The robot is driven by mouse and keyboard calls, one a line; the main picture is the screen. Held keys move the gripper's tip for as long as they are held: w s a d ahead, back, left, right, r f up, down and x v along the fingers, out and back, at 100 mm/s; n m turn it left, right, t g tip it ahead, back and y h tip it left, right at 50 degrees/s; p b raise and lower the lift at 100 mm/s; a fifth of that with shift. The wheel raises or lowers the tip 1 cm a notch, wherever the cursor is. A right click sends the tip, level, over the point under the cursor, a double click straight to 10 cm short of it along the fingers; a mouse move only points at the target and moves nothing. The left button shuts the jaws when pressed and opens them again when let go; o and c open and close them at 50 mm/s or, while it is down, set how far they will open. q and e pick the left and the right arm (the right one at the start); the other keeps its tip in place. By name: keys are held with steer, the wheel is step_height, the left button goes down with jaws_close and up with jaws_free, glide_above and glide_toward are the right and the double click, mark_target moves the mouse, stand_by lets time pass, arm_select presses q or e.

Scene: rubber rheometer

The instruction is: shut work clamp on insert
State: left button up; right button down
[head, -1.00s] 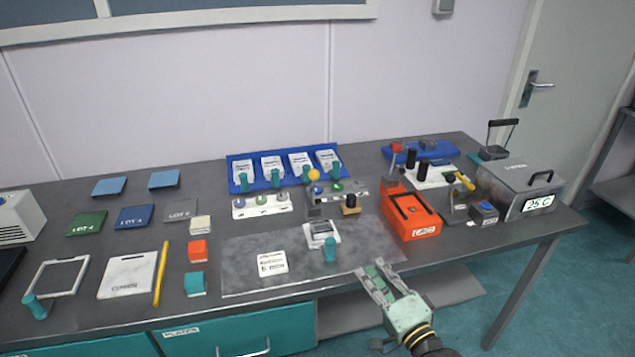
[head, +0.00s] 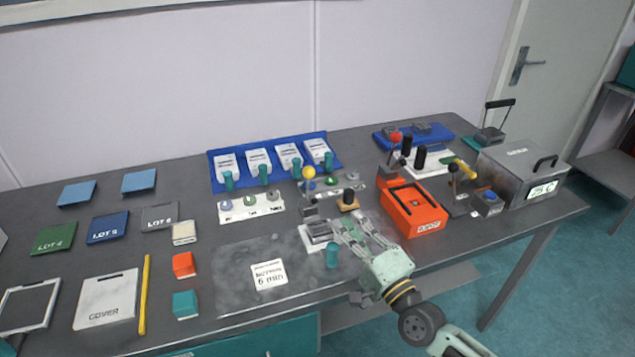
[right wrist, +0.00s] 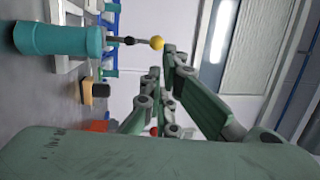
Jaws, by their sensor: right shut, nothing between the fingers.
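A lever with a yellow ball knob (head: 309,172) stands upright on a grey fixture at the middle of the bench, probably the work clamp. The knob also shows in the right wrist view (right wrist: 157,43), on a dark rod, close to the fingertips in the picture. A pale framed block (head: 316,235) with a teal handle (head: 332,254) sits in front of it; I cannot tell whether it is the insert. My right gripper (head: 347,221) is shut and empty, just right of this block and in front of the lever. The clamp's jaw is too small to make out.
An orange case (head: 415,208) stands close on the right. A black knob on a wooden base (head: 348,200) stands just beyond my fingers. A blue tray (head: 213,171) with white packs lies behind. The grey mat (head: 235,275) has free room at left.

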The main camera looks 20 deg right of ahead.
steer(key=p, duration=0.1)
glide_toward(312, 175)
arm_select(q)
steer(key=w+r, duration=0.1)
steer(key=r+p, duration=0.1)
steer(key=shift+w+d+r+p, duration=0.1)
steer(key=shift+w+r+p, duration=0.2)
steer(key=shift+w+r, duration=0.1)
arm_select(e)
steer(key=x, duration=0.7)
